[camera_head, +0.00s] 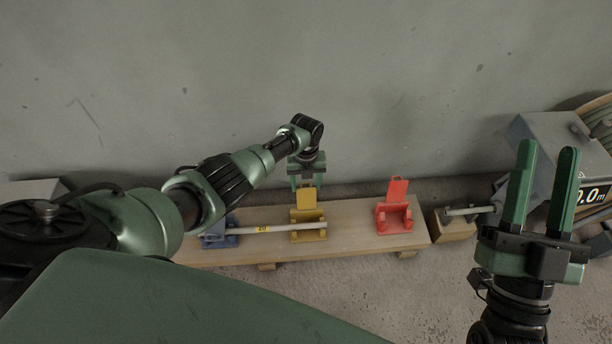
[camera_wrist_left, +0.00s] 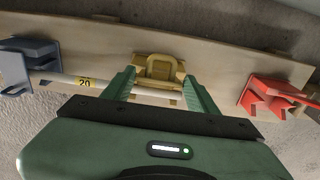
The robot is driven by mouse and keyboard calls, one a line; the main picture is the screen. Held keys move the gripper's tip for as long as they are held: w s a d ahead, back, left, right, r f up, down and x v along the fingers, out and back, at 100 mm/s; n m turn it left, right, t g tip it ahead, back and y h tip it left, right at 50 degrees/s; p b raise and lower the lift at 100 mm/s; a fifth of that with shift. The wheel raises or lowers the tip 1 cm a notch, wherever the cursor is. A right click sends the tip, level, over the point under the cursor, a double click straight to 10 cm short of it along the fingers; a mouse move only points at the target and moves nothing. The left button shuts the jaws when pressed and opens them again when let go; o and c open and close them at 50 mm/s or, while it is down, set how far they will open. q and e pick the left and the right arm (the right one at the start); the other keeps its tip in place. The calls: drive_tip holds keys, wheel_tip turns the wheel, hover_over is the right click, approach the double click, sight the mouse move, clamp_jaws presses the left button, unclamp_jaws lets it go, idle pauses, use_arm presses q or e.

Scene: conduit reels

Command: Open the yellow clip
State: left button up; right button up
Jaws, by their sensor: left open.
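The yellow clip (camera_head: 307,216) stands on a wooden board, between a blue clip and a red clip. A pale conduit (camera_head: 270,229) with a yellow "20" label runs from the blue clip to the yellow clip. My left gripper (camera_head: 306,180) is above and behind the yellow clip, fingers pointing down. In the left wrist view its open fingers (camera_wrist_left: 158,86) lie on either side of the yellow clip (camera_wrist_left: 158,68); I cannot tell whether they touch it. My right gripper (camera_head: 541,190) is open, empty and pointing up at the right.
The wooden board (camera_head: 355,239) also holds the blue clip (camera_head: 217,236) at left and the red clip (camera_head: 394,212) at right. A grey machine (camera_head: 545,135) with a display and a reel stands at far right. A wall rises behind.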

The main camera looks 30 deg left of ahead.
use_arm(q)
drive_tip(key=shift+r+p, duration=0.4)
drive_tip(key=shift+r, duration=0.7)
use_arm(e)
drive_tip(key=shift+w+f+g+h, duration=0.2)
drive_tip(key=shift+w+f+g, duration=0.35)
drive_tip(key=shift+f, duration=0.3)
drive_tip(key=shift+w+f+g+h, duration=0.2)
drive_tip(key=shift+w+f+g, duration=0.3)
drive_tip(key=shift+f, duration=0.4)
drive_tip(key=shift+w+f+g+h, duration=0.2)
drive_tip(key=shift+w+f+g, duration=0.2)
drive_tip(key=shift+f+g, duration=0.35)
drive_tip(key=shift+f, duration=0.1)
